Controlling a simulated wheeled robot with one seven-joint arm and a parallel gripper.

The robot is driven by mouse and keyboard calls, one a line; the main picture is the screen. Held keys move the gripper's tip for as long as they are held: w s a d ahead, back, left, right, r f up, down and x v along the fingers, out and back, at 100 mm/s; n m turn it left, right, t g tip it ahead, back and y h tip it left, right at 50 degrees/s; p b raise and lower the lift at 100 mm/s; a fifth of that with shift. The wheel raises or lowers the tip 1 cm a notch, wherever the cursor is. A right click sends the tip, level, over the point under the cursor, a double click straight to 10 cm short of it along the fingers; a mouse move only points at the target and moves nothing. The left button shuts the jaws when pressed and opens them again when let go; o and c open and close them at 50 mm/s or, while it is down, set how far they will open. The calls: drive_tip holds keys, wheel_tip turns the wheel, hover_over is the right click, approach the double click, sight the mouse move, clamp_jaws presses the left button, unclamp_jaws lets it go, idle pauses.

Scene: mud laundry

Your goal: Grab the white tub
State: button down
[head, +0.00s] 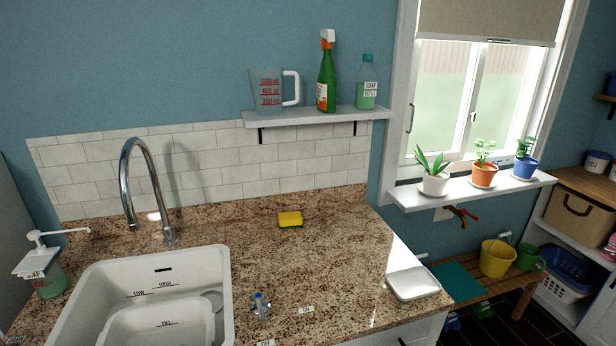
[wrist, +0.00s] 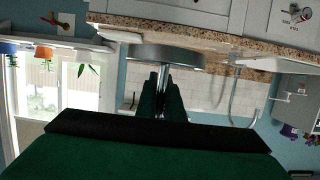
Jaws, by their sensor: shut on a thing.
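A white tub (head: 130,325) with a marked line inside sits in the white sink (head: 80,290) in the head view; its lower part is cut off by the frame. My gripper (wrist: 165,78) shows only in the upside-down wrist view. Its dark green fingers are shut on a shiny metal handle-like part. That part seems to join a grey rounded thing (wrist: 165,54) just beyond the fingertips, which I cannot clearly identify. My gripper is not seen in the head view, so its distance from the tub cannot be told.
A tall tap (head: 126,180) arches behind the sink, with a soap pump (head: 40,270) at left. A yellow sponge (head: 290,219) and a white dish (head: 412,284) are on the granite counter (head: 330,255). A wall shelf (head: 320,116) holds a jug and bottles. Mid-counter is mostly clear.

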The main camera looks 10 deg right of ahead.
drive_tip(key=w+a+f, duration=0.4)
drive_tip(key=a+f, duration=0.7)
drive_tip(key=f, duration=0.2)
drive_tip(key=w+a+f, duration=0.4)
drive_tip(key=a+f, duration=0.7)
drive_tip(key=f, duration=0.3)
drive_tip(key=w+a+f+h, duration=0.1)
drive_tip(key=w+a+f, duration=0.3)
drive_tip(key=a+f, duration=0.7)
wheel_tip(320, 180, down, 2)
drive_tip(key=shift+w+a+f+m, duration=0.2)
drive_tip(key=shift+w+m, duration=0.1)
drive_tip(key=shift+m, duration=0.1)
drive_tip(key=shift+s, duration=0.1)
